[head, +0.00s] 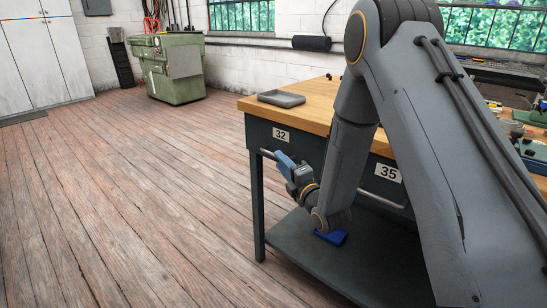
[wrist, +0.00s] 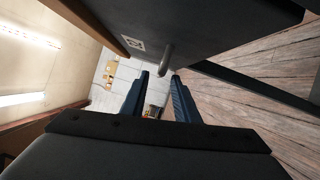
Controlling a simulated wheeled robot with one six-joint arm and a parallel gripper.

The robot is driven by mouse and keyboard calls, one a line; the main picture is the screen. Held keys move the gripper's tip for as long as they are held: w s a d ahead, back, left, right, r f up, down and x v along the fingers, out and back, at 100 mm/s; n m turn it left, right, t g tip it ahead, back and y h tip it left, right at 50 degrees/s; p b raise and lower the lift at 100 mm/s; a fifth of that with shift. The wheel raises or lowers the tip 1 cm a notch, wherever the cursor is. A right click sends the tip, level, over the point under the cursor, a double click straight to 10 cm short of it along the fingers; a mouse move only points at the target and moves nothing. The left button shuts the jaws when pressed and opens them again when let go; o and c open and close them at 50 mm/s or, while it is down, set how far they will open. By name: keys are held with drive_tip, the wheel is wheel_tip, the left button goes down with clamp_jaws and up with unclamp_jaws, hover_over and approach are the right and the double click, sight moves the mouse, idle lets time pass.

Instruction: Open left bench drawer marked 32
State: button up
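The left bench drawer marked 32 (head: 281,135) is a dark grey front under the wooden top; it looks flush with the bench. Its light bar handle (head: 266,154) runs below the label, partly hidden by my gripper and arm. My gripper (head: 281,158) is at this handle, with its blue fingers pointing at the drawer. In the wrist view, the two blue fingers (wrist: 160,75) stand apart with nothing gripped between them. The handle (wrist: 167,58) shows between their tips in the picture; I cannot tell whether they touch it. The 32 label (wrist: 133,43) is near it.
A drawer marked 35 (head: 388,173) with its own handle is to the right, partly behind my arm. A grey tray (head: 281,98) lies on the benchtop (head: 325,92). A blue object (head: 331,237) lies on the lower shelf (head: 300,255). The wooden floor (head: 130,200) left of the bench is clear.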

drive_tip(key=shift+x, duration=2.75)
drive_tip(key=shift+d, duration=0.1)
clamp_jaws()
